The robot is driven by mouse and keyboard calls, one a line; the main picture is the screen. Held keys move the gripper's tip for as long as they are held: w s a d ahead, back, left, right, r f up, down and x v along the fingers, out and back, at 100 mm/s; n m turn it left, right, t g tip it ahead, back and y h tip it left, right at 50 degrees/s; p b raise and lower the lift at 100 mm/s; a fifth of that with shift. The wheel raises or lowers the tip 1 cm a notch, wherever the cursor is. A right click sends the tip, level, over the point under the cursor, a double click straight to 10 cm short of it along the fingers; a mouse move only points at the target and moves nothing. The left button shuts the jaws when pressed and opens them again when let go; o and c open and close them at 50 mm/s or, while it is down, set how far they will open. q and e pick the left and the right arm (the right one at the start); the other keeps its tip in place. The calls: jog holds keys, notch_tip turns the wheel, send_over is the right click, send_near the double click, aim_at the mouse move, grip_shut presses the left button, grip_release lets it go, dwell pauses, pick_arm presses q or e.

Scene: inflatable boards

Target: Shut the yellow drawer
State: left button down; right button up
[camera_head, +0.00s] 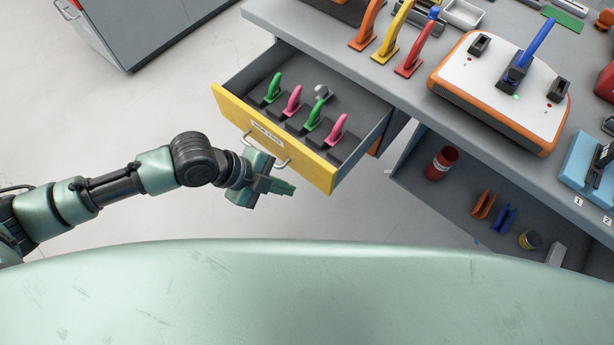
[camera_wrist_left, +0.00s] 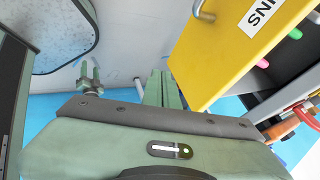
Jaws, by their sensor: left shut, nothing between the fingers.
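The yellow drawer (camera_head: 315,169) stands pulled out from the grey workbench in the head view. Its yellow front has a white label and a metal bar handle (camera_head: 278,160). Several green and pink handled tools stand inside it. My left gripper (camera_head: 288,188) is just in front of the drawer front, below the handle in the picture, shut and empty. Whether it touches the handle I cannot tell. In the left wrist view the yellow front (camera_wrist_left: 225,50) is to the right of the left gripper's fingers (camera_wrist_left: 162,88), with part of the handle at the top.
The grey workbench top (camera_head: 335,62) carries orange, yellow and red handles and a white-and-orange box (camera_head: 500,90) with a blue lever. An open shelf below holds a red cup (camera_head: 441,163) and small parts. A grey cabinet (camera_head: 135,30) stands at back left. Floor left of the drawer is clear.

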aim_at(320, 184)
pick_arm(q)
jog(key=shift+w+d+f+p, duration=0.15)
jog(key=shift+w+d+f, duration=0.45)
jog(key=shift+d, duration=0.2)
jog(key=shift+w+d+f+p, duration=0.15)
jog(key=shift+w+d+f, duration=0.45)
jog(key=shift+d, duration=0.25)
jog(key=shift+w+d+f+p, duration=0.15)
jog(key=shift+w+d+f, duration=0.35)
jog(key=shift+w+d, duration=0.25)
jog(key=shift+d, duration=0.15)
